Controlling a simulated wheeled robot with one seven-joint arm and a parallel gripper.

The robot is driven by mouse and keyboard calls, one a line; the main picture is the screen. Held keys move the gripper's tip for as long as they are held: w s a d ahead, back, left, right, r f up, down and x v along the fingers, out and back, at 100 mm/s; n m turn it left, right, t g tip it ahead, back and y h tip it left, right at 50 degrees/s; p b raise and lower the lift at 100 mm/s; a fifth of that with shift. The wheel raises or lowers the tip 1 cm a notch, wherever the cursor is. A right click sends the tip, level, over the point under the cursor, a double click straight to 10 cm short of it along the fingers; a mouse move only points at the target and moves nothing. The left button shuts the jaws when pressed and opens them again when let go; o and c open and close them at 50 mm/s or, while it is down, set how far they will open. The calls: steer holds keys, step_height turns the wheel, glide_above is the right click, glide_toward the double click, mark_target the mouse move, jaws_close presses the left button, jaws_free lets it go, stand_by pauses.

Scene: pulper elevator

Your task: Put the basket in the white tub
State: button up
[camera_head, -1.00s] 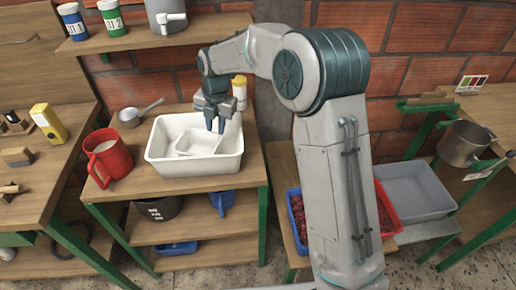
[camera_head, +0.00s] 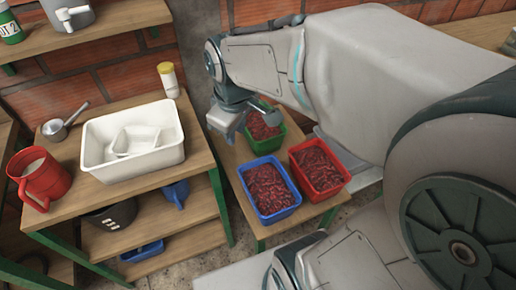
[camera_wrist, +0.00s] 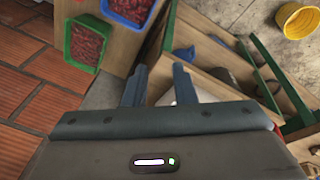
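The white tub (camera_head: 165,158) stands on the wooden table at left in the head view. A small white square basket (camera_head: 122,143) sits inside it, touching the tub's floor as far as I can tell. My gripper (camera_head: 246,118) is to the right of the tub, above and beside a green basket of red fruit. In the wrist view the fingers of my gripper (camera_wrist: 159,82) are apart with nothing held between them. The green basket shows in the wrist view too (camera_wrist: 69,40).
Blue (camera_head: 281,216) and red (camera_head: 346,181) baskets of red fruit stand beside the green basket (camera_head: 265,151). A red jug (camera_head: 42,183), a metal scoop (camera_head: 54,130) and a yellow-lidded jar (camera_head: 169,80) surround the tub. A yellow bucket (camera_wrist: 303,24) is on the floor.

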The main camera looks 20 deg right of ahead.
steer(key=s+d+f+m, duration=0.1)
steer(key=s+d+m, duration=0.2)
steer(key=s+m, duration=0.4)
steer(key=shift+s+f+m, duration=0.25)
steer(key=shift+f+m, duration=0.05)
steer(key=shift+f, duration=0.1)
